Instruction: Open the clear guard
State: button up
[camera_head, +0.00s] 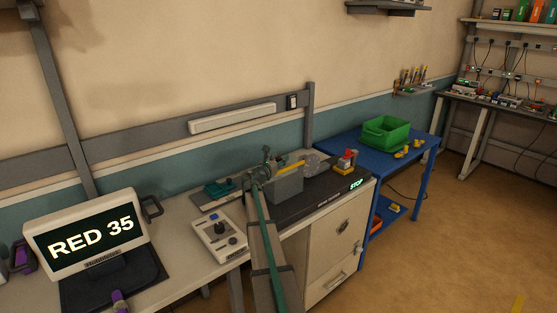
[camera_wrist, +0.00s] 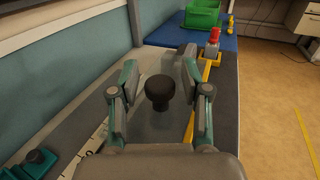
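A see-through panel, apparently the clear guard (camera_wrist: 150,125), shows faintly between my fingers in the wrist view. A black round knob (camera_wrist: 160,88) stands in front of it, midway between the fingers. My gripper (camera_wrist: 160,76) is open, one teal-and-grey finger on each side of the knob, with gaps on both sides. In the head view my gripper (camera_head: 263,170) is over the left end of the grey machine block (camera_head: 287,187), and my arm hides part of it. I cannot tell from these frames how the guard is hinged.
A yellow bar (camera_wrist: 188,126) runs right of the knob. A red-topped yellow device (camera_head: 346,160) stands further right on the bench. A control box (camera_head: 220,236) and a "RED 35" display (camera_head: 88,232) are to the left. A green bin (camera_head: 386,132) sits on a blue table.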

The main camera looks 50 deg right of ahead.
jog(key=shift+a, duration=0.1)
jog(key=v, duration=1.1)
jog(key=shift+a, duration=0.4)
jog(key=shift+s, duration=0.1)
